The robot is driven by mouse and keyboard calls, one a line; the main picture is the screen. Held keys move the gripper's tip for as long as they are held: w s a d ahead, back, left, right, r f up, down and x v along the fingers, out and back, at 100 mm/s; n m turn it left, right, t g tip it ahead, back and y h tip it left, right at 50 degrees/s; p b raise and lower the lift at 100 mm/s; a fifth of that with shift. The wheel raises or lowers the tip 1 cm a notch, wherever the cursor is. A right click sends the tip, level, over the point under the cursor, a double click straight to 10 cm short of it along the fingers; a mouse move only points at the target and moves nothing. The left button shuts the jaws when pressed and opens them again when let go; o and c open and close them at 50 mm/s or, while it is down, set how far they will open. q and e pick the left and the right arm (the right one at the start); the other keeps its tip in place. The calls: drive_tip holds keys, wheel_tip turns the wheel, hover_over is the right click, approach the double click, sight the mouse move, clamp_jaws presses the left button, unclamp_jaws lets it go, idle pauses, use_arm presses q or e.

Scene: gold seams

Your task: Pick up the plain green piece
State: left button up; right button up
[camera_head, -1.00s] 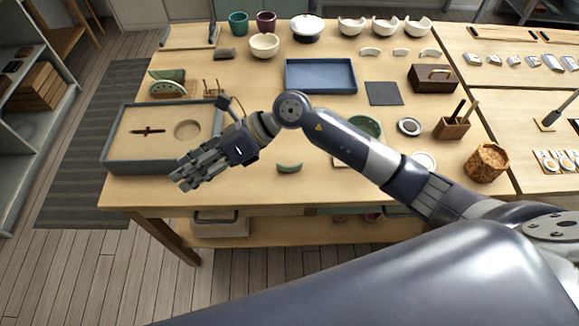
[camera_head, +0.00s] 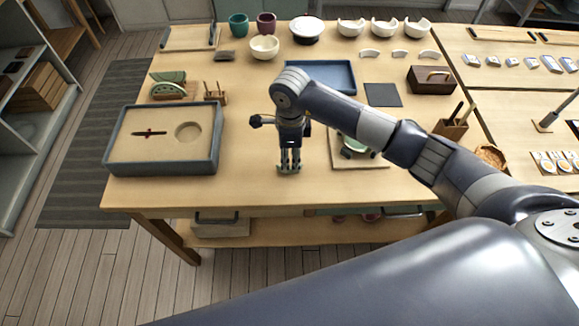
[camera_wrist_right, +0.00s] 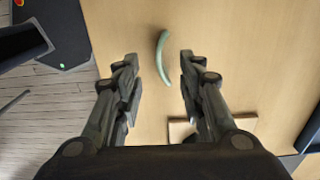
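The plain green piece (camera_wrist_right: 161,50) is a small curved sliver lying on the wooden table. In the wrist view it shows between the two fingertips of my right gripper (camera_wrist_right: 158,64), with bare table on either side of it. In the head view my right gripper (camera_head: 289,167) points down over the piece near the table's front edge, and the fingers hide most of it. The gripper is open and its fingers look apart from the piece. I cannot tell how far the tips are above the table. My left gripper is not in view.
A grey-rimmed tray (camera_head: 212,155) stands to the left of the gripper. A board (camera_head: 368,163) with a green bowl (camera_head: 355,146) lies to the right, partly behind my arm. A blue tray (camera_head: 335,70) is behind. Bare table lies around the gripper.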

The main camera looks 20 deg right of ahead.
drive_tip(key=shift+f, duration=0.35)
wheel_tip(320, 180, down, 4)
drive_tip(key=shift+w+a+r+p, duration=0.1)
drive_tip(key=shift+r+p, duration=0.15)
drive_tip(key=shift+p, duration=0.75)
drive_tip(key=shift+f, duration=0.5)
clamp_jaws()
